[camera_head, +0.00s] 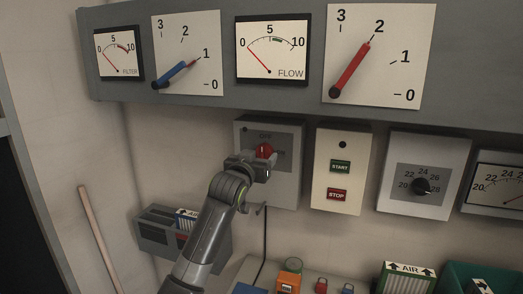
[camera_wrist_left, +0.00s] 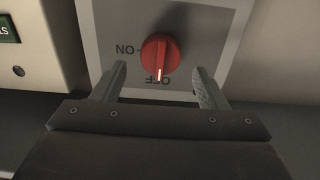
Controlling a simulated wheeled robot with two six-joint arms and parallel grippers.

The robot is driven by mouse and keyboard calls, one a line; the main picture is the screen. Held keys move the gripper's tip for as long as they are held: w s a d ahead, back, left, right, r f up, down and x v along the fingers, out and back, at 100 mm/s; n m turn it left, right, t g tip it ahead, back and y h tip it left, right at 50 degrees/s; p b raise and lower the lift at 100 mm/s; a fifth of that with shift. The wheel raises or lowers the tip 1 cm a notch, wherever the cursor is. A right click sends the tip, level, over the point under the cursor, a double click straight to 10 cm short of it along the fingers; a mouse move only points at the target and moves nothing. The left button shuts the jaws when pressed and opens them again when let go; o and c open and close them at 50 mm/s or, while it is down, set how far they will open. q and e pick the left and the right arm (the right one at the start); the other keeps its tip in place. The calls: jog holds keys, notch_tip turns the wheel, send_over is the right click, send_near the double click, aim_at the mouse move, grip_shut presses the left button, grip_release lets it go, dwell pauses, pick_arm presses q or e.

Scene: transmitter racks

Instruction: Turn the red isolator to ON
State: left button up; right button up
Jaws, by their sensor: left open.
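The red isolator knob (camera_head: 263,151) sits on a grey wall box (camera_head: 285,185), with OFF printed above it. In the left wrist view, which is upside down, the red knob (camera_wrist_left: 160,55) has its white mark at the OFF label, and ON is to the left. My left gripper (camera_head: 256,160) is in front of the box, just at the knob. In the wrist view its fingers (camera_wrist_left: 158,84) are apart, one on each side below the knob, with nothing between them. Contact with the knob cannot be told. My right gripper is not in view.
A START/STOP box (camera_head: 340,188) and a dial box (camera_head: 425,200) hang to the right. A gauge panel (camera_head: 235,90) runs above. A grey wall bin (camera_head: 155,235) is at lower left; small items stand on the bench below, including an orange-capped one (camera_head: 289,275).

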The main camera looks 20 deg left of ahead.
aim_at(262, 153)
pick_arm(q)
jog(key=shift+w+p, duration=0.35)
jog(key=shift+w, duration=1.2)
jog(key=c, duration=1)
